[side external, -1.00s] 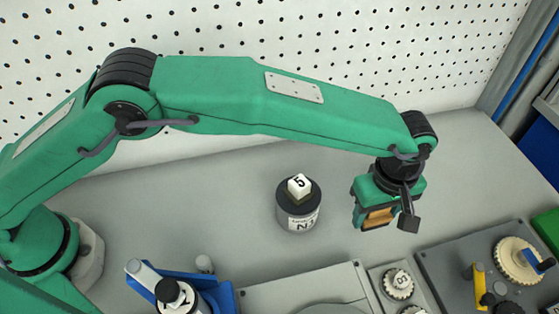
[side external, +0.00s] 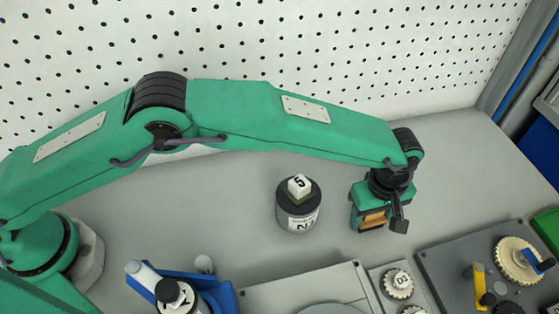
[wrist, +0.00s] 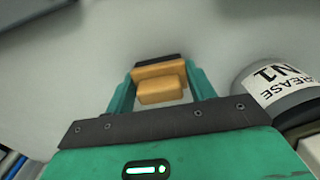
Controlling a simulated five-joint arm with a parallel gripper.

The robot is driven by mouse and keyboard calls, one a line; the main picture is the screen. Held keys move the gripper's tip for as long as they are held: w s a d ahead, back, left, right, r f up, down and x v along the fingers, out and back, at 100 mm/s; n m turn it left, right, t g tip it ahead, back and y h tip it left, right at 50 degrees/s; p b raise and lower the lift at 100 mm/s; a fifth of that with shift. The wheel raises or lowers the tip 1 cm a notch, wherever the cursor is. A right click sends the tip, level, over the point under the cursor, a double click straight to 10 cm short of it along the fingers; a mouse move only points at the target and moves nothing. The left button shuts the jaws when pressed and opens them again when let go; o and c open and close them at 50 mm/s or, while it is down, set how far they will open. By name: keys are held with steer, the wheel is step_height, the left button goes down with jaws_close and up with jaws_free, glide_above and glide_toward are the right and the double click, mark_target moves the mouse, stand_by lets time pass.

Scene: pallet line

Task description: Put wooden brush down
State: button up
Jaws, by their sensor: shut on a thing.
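My gripper (side external: 374,218) is at the right of the side external view, pointing down over the grey bench (side external: 235,185). It is shut on the wooden brush (side external: 374,220), whose orange-tan wood shows between the jaws. In the wrist view the brush (wrist: 160,85) sits between the two green fingers, with a dark strip along its far edge. The brush is low over the bench; I cannot tell whether its underside touches the surface.
A grey panel with gears (side external: 450,262) lies at front right. Bench behind is clear.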

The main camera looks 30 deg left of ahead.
steer(key=shift+f, duration=0.15)
steer(key=o, duration=1)
step_height(320, 180, up, 12)
steer(key=shift+r, duration=0.2)
stand_by(0.7)
